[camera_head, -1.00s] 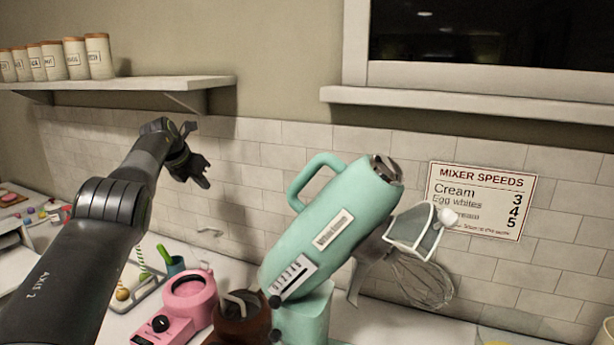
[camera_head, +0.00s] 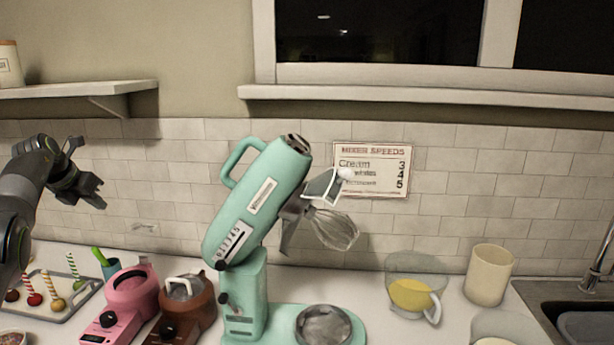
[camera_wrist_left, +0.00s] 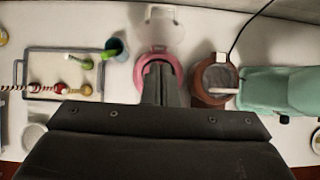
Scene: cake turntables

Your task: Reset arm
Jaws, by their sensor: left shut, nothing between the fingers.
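My left gripper (camera_head: 92,190) is at the left of the head view, raised above the counter (camera_head: 375,315) and in front of the tiled wall. It is shut and empty. In the left wrist view its shut fingers (camera_wrist_left: 161,84) point over the pink appliance (camera_wrist_left: 150,72). My right gripper is not in view.
A mint mixer (camera_head: 255,205) stands with its head tilted up and whisk (camera_head: 333,228) raised. A brown appliance (camera_head: 190,312) and a tray of cake pops (camera_head: 75,300) stand to its left. A jug (camera_head: 413,285), a cream canister (camera_head: 490,275) and a sink (camera_head: 580,325) are right.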

